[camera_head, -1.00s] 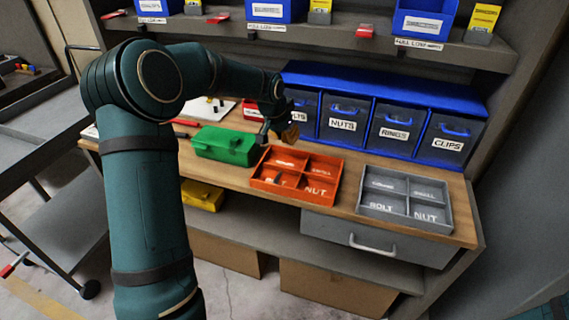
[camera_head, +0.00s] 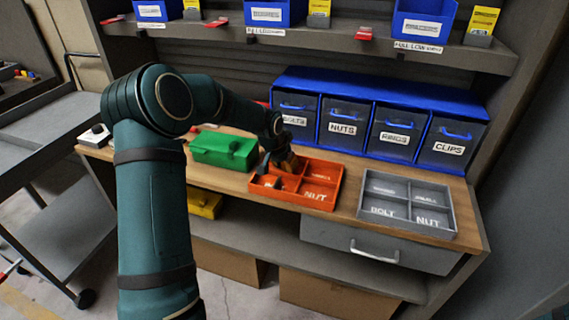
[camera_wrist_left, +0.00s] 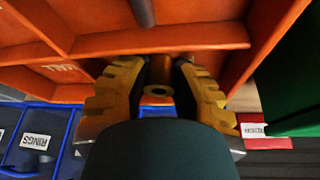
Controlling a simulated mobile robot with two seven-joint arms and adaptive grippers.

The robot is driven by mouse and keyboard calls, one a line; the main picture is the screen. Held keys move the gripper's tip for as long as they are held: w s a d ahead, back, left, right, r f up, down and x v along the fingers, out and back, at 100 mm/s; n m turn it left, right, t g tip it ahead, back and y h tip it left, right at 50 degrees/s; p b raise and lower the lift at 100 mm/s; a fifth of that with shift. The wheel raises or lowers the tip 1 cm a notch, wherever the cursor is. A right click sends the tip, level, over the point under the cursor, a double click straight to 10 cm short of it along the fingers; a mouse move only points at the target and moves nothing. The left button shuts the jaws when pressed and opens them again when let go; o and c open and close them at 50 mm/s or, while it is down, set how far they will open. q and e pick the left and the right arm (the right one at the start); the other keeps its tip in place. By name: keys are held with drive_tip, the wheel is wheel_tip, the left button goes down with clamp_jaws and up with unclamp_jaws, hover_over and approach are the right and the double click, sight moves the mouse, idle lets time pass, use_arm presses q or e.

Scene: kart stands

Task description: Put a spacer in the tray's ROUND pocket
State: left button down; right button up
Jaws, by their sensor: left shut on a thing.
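The orange tray (camera_head: 320,208) has four pockets and lies on the wooden bench; a NUT label shows in its front right pocket. My left gripper (camera_head: 284,164) is low over the tray's back left pocket and hides that pocket and its label. In the left wrist view the yellow fingers (camera_wrist_left: 158,68) are shut on a brass-coloured spacer (camera_wrist_left: 158,91), a short tube with a round hole facing the camera. The spacer is at the orange divider walls; I cannot tell whether it touches the pocket floor. My right gripper is not in view.
A dark rod (camera_wrist_left: 142,12) shows in the tray's front left pocket. A green box (camera_head: 224,150) stands left of the tray, a grey tray (camera_head: 408,232) to the right. Blue labelled bins (camera_head: 371,133) stand close behind. A shelf with blue boxes runs above.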

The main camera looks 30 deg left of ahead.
use_arm(q)
drive_tip(key=c, duration=0.8)
unclamp_jaws()
drive_tip(key=shift+r, duration=0.25)
drive_tip(key=p+v, duration=0.2)
drive_tip(key=v, duration=0.9)
drive_tip(key=shift+s+r+p, duration=0.2)
drive_tip(key=shift+r+p, duration=0.1)
drive_tip(key=shift+r, duration=0.05)
